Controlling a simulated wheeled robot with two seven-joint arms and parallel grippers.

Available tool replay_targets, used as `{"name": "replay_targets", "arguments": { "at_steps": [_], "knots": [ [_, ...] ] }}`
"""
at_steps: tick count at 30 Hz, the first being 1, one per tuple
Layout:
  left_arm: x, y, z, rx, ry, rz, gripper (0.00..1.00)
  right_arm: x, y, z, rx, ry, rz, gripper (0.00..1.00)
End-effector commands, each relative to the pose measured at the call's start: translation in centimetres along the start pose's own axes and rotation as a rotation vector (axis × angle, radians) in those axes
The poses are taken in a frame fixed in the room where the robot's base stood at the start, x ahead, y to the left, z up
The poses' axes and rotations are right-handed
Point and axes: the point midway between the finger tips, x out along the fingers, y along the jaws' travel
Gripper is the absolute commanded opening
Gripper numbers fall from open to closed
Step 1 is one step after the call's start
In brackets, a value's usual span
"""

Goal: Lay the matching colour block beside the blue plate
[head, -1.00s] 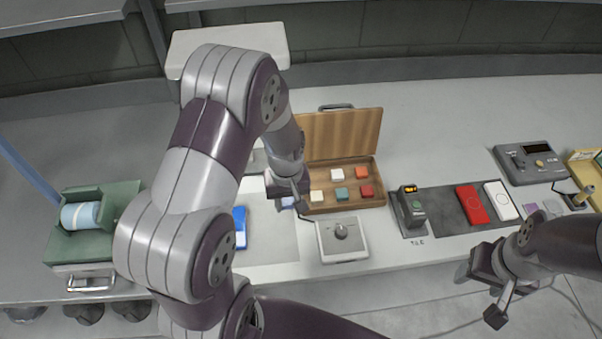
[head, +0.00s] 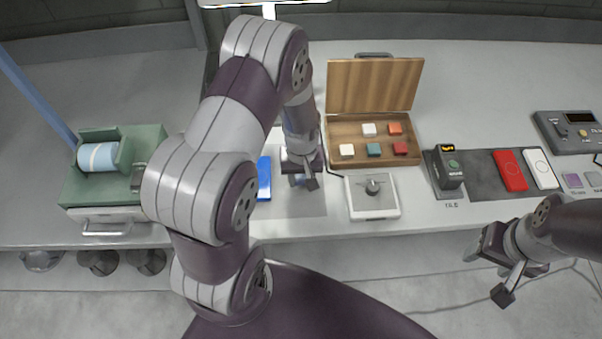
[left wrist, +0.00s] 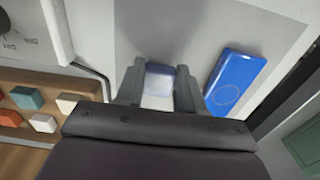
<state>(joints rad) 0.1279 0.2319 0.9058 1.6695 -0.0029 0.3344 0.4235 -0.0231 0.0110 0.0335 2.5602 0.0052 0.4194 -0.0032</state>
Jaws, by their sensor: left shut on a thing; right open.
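The blue plate (head: 264,178) lies flat on a grey mat (head: 295,206) at the bench's front edge; it also shows in the left wrist view (left wrist: 235,82), with a faint ring on it. My left gripper (head: 303,180) is over the mat, just right of the plate. In the left wrist view its fingers (left wrist: 159,90) are shut on a small block (left wrist: 159,80), blue on top and pale on the near face. A gap separates block and plate. I cannot tell whether the block touches the mat. My right gripper (head: 490,270) is open and empty, in front of the bench.
An open wooden case (head: 340,130) with several coloured blocks stands right of the left gripper. A white box with a knob (head: 372,187) is in front of it. A red plate (head: 510,171) and a white plate (head: 541,168) lie further right. A green spool holder (head: 150,140) is at left.

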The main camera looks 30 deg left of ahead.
Motion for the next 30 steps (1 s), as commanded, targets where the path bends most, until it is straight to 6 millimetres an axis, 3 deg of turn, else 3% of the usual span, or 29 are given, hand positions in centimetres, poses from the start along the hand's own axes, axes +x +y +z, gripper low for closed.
{"name": "replay_targets", "arguments": {
  "at_steps": [4, 30],
  "knots": [
    [1.22, 0.01, -0.02, 0.000, 0.000, 0.000, 0.07, 0.81, 0.00, 0.08, 0.000, 0.001, 0.000, 0.60],
    [1.43, 0.13, -0.02, 0.000, 0.001, 0.000, 0.07, 0.65, 0.00, 0.06, 0.000, 0.001, 0.000, 0.60]
  ]
}}
